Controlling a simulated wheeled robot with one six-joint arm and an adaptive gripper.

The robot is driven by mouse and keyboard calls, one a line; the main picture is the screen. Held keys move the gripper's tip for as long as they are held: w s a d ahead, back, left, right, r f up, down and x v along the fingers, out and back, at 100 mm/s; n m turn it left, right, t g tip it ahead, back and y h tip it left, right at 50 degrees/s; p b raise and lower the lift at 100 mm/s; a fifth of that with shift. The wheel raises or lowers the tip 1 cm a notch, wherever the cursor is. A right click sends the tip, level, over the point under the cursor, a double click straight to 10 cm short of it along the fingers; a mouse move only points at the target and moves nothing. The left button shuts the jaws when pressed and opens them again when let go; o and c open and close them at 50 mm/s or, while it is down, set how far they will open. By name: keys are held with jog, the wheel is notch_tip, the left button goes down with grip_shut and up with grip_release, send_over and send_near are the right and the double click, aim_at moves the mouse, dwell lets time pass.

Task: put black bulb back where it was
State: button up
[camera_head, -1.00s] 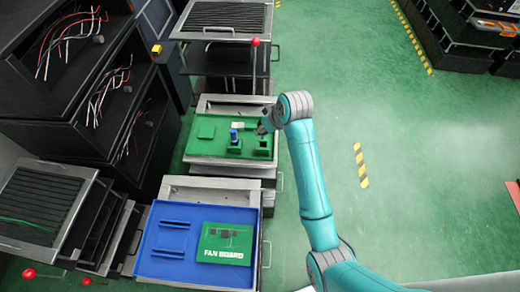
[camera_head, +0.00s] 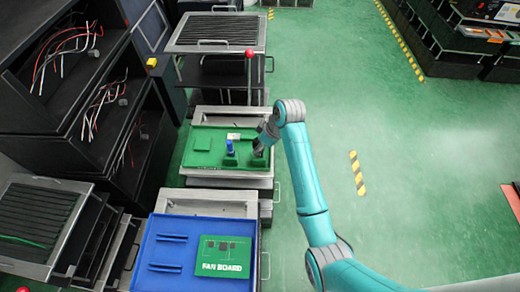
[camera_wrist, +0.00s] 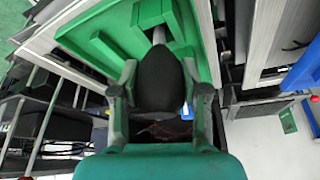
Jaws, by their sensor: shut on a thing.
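My gripper (camera_wrist: 160,85) is shut on the black bulb (camera_wrist: 157,78), which sits between both fingers. The bulb's narrow end and a pale stem point towards a green block (camera_wrist: 151,14) in the wrist view. I cannot tell whether the stem is inside the block or just short of it. In the head view my gripper (camera_head: 261,149) is over the right side of the green tray (camera_head: 203,158), at the right-hand block, and hides most of the bulb. A blue bulb (camera_head: 229,147) stands upright in the block to its left.
A blue tray with a green fan board (camera_head: 222,257) lies nearer. A red-knobbed lever (camera_head: 249,55) stands behind the green tray. Black racks with loose wires (camera_head: 68,42) are on the left.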

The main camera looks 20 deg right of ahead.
jog(key=shift+f, duration=1.3)
jog(key=shift+f, duration=0.1)
jog(key=o, duration=0.7)
jog(key=shift+o, duration=0.2)
jog(key=v, duration=1.2)
